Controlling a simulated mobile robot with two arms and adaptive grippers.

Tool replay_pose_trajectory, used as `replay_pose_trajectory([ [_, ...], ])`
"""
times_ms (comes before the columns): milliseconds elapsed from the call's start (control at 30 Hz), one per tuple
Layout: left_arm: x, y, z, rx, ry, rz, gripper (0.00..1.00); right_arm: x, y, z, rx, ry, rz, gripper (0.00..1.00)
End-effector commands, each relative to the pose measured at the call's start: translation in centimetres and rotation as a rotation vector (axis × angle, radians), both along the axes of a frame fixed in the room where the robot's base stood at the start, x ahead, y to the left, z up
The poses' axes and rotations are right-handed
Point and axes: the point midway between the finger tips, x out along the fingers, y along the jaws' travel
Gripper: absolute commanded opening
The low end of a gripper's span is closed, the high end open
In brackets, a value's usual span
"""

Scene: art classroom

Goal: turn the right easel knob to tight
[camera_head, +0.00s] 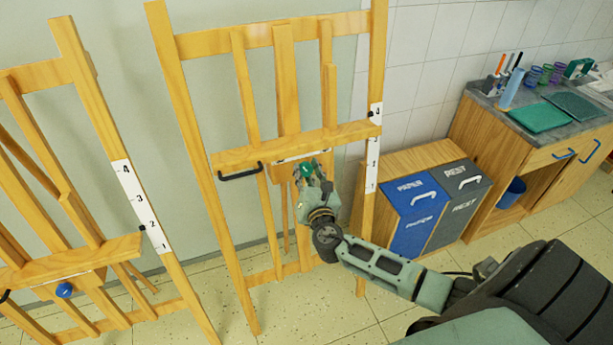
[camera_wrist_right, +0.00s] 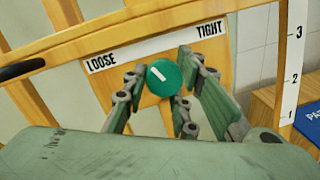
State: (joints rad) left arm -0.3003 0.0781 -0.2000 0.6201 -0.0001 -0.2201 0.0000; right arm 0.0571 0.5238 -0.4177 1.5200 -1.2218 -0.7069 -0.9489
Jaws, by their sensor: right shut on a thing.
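The right easel (camera_head: 181,88) stands upright, with a round green knob (camera_head: 306,170) below its crossbar. In the right wrist view the knob (camera_wrist_right: 163,88) has a short white mark that slants toward the upper left. Above it is a white strip (camera_wrist_right: 150,50) reading LOOSE at its left end and TIGHT at its right. The mark lies nearer the LOOSE side. My right gripper (camera_head: 313,186) is shut on the knob, with its fingers around the rim. The knob's face is clear in the wrist view. My left gripper is not in view.
Another easel (camera_head: 90,95) with a blue knob (camera_head: 64,290) stands at the left. A black handle (camera_head: 240,174) sits on the right easel's crossbar. Blue (camera_head: 413,212) and grey (camera_head: 462,205) bins stand to the right, beside a counter (camera_head: 543,140). Some tiled floor is clear.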

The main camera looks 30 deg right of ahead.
Motion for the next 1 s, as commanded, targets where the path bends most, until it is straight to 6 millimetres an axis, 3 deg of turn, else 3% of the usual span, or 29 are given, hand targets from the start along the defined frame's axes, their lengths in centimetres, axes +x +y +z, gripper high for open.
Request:
replay_pose_trajectory([
  [433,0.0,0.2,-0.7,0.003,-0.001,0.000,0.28,0.3,0.4,0.9,0.414,-0.107,-0.063,0.00],
  [1000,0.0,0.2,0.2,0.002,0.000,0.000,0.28,0.4,-0.2,1.7,0.930,-0.234,-0.156,0.00],
])
